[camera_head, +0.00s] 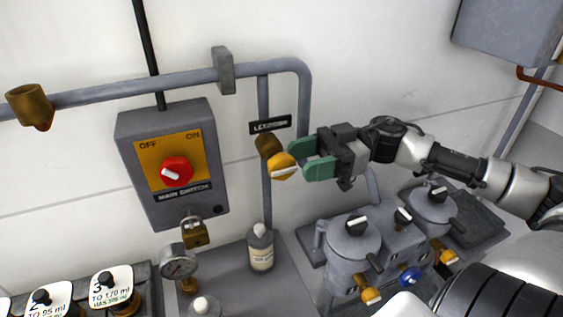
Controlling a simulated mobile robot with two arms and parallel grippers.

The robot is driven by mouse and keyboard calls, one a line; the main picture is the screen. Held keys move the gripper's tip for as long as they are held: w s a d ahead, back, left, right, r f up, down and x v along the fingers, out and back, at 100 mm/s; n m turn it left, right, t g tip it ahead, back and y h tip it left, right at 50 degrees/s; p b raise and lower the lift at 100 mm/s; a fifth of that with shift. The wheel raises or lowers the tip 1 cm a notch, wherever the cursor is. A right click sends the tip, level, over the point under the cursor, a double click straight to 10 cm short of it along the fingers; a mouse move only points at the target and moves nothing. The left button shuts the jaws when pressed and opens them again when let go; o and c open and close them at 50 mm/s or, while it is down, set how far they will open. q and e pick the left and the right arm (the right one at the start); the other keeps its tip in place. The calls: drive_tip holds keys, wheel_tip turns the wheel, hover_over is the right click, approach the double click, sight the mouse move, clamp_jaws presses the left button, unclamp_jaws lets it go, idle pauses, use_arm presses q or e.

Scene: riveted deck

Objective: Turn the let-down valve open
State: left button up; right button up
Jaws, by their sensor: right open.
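The let-down valve has a round yellow knob (282,167) with a white bar across its face, on a brass body (267,145). It sits on a grey vertical pipe below a black label (270,124) whose lettering is partly readable. My right gripper (307,158) comes in from the right with its green fingers pointing left at the knob. The fingers are open, one higher and one lower, with their tips close to the knob's right side. I cannot tell whether they touch it. My left gripper is not in view.
A main switch box (128,140) with a red knob (177,170) hangs left of the valve. Below stand a white bottle (260,247), a pressure gauge (179,262) and grey vessels (352,243) with black knobs. A grey pipe (190,77) runs along the wall above.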

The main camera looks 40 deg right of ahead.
sight(282, 164)
drive_tip(key=shift+w+a+f+b, duration=0.25)
drive_tip(key=shift+w+a+b, duration=0.1)
drive_tip(key=shift+a+b, duration=0.25)
drive_tip(key=shift+w+a+f+b, duration=0.2)
drive_tip(key=shift+w+a+b, duration=0.1)
drive_tip(key=shift+a+b, duration=0.25)
drive_tip(key=shift+w+a+r+b, duration=0.15)
drive_tip(key=shift+a+b, duration=0.1)
drive_tip(key=shift+a, duration=0.25)
drive_tip(key=shift+s+a+r+b, duration=0.1)
drive_tip(key=shift+a+b, duration=0.1)
drive_tip(key=shift+a, duration=0.3)
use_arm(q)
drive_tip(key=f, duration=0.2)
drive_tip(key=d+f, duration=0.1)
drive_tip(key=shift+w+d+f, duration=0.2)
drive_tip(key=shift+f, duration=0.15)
use_arm(e)
drive_tip(key=shift+w, duration=0.1)
